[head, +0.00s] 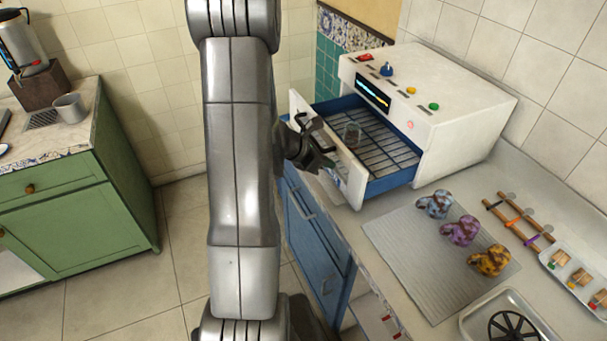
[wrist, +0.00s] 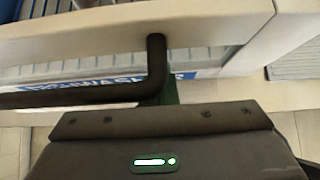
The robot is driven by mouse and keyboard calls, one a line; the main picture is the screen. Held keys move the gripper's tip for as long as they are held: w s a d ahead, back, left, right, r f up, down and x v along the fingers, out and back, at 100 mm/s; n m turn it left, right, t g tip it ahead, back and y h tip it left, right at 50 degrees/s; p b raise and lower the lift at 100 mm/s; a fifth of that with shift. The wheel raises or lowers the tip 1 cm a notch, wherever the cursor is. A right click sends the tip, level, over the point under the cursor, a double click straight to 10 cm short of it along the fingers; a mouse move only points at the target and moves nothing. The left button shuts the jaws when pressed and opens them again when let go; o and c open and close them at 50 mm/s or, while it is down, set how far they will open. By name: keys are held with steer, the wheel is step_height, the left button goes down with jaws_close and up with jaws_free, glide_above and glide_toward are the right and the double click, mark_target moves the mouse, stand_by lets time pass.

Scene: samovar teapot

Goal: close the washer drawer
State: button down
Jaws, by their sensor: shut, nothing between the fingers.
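The washer (head: 470,110) is a white box on the counter with a small screen and coloured knobs. The drawer's pale front panel (head: 352,186) faces my arm. My gripper (head: 328,162) is shut and empty, close to the outside of that panel near the dark handle (head: 312,126). In the wrist view the dark handle (wrist: 157,62) and a blue label reading WASHER (wrist: 100,88) lie just beyond my gripper (wrist: 160,115). I cannot tell whether they touch.
Right of the drawer, a ribbed mat (head: 405,255) holds three patterned teapot-like objects (head: 461,231). A wooden rack (head: 518,222), a tray with small items (head: 575,278) and a metal tray (head: 475,325) are farther right. Blue cabinets (head: 315,240) stand below. A green cabinet (head: 75,215) stands left across open floor.

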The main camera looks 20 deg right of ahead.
steer(key=b, duration=0.2)
glide_above(365, 163)
steer(key=d, duration=0.5)
steer(key=shift+w+a, duration=0.2)
steer(key=shift+a, duration=0.05)
steer(key=shift+d, duration=0.2)
steer(key=shift+r, duration=0.1)
steer(key=shift+d+r, duration=0.1)
steer(key=shift+r, duration=0.05)
steer(key=shift+w+a, duration=0.1)
steer(key=shift+a, duration=0.1)
steer(key=a, duration=0.4)
steer(key=shift+s+a+r+b, duration=0.2)
steer(key=shift+s+a+b, duration=0.1)
steer(key=shift+a, duration=0.05)
steer(key=v, duration=0.8)
steer(key=shift+a+r, duration=0.25)
steer(key=shift+a, duration=0.15)
